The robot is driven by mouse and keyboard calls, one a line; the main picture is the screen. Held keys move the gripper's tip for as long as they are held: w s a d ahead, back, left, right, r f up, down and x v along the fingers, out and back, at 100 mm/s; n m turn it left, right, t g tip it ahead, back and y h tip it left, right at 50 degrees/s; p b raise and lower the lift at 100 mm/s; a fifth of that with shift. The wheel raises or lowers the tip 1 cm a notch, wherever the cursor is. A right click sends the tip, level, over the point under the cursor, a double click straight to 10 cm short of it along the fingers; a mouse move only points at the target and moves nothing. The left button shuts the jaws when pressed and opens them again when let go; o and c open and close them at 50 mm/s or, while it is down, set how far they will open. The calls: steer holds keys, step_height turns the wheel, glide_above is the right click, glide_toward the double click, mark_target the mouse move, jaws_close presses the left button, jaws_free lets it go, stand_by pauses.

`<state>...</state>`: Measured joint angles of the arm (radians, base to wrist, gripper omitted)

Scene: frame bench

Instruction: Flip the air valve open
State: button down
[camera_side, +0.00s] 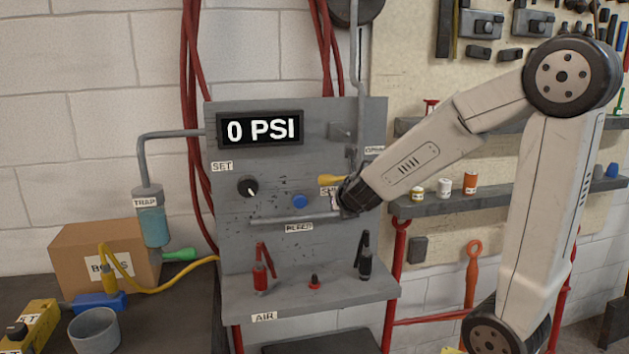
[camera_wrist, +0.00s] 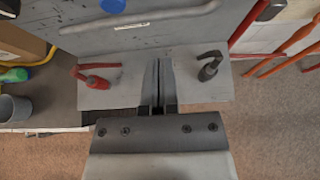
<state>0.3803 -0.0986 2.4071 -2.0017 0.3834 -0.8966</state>
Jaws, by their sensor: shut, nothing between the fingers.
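The air valve's yellow lever (camera_side: 331,179) points left, roughly level, above a label whose visible letters seem to begin "SH". A label that seems to read "OPEN" (camera_side: 374,150) sits higher, at right. The lever's right end and pivot are hidden behind my gripper (camera_side: 345,199), which is at the panel's right side, just right of and below the lever. I cannot tell whether they touch. In the wrist view my gripper (camera_wrist: 158,82) has its fingers together with nothing between them; the lever does not show there. The display (camera_side: 262,129) reads 0 PSI.
The grey panel (camera_side: 240,200) carries a black SET knob (camera_side: 248,186), a blue button (camera_side: 299,201) and a horizontal pipe (camera_side: 290,217). Red (camera_side: 261,275) and black (camera_side: 366,262) fittings stand on the shelf below. A vertical pipe (camera_side: 356,70) runs above my gripper.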

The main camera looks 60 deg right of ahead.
mark_target(340, 179)
steer(key=shift+x, duration=5)
step_height(340, 179, up, 4)
steer(key=shift+w+d+r, duration=0.1)
steer(key=shift+w+d, duration=0.05)
